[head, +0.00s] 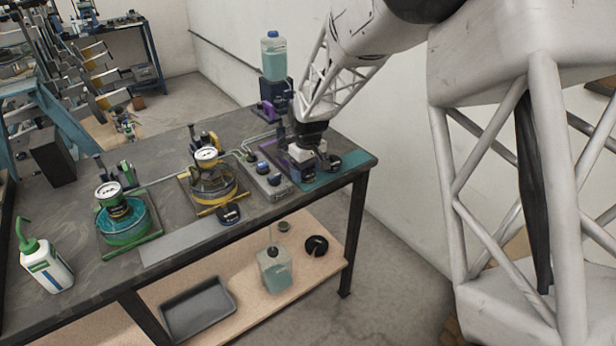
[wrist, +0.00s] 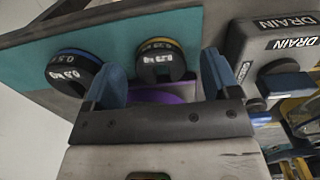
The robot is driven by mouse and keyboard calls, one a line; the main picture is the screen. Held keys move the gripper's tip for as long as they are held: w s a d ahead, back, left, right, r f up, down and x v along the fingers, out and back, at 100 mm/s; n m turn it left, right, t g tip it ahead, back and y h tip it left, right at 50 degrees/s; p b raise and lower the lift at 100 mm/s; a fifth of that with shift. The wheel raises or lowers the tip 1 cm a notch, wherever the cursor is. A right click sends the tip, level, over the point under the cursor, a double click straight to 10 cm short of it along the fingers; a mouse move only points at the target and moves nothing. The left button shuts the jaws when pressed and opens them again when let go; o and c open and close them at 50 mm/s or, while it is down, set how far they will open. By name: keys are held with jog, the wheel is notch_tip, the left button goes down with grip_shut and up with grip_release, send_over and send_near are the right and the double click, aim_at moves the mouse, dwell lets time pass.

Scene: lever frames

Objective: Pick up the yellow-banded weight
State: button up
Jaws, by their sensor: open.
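The yellow-banded weight (wrist: 157,62) is a dark slotted disc marked 0.25 kg with a yellow rim, lying on the teal mat (wrist: 120,38) in the wrist view. My gripper (wrist: 163,68) is open, its blue-padded fingers to the left and right of this weight in the picture. I cannot tell the height gap; no grip on it shows. A blue-banded 0.5 kg weight (wrist: 72,72) lies left of it, just outside the left finger. In the head view my gripper (head: 304,160) is low over the bench's right end and largely hides the yellow-banded weight.
A grey box marked DRAIN (wrist: 275,48) stands close to the right finger in the wrist view. A purple part (wrist: 158,96) shows between the fingers. In the head view, a bottle of pale liquid (head: 274,58) stands behind my gripper, and gauge-topped rigs (head: 208,180) stand left.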

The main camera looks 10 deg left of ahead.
jog(key=shift+f, duration=0.5)
jog(key=c, duration=1.2)
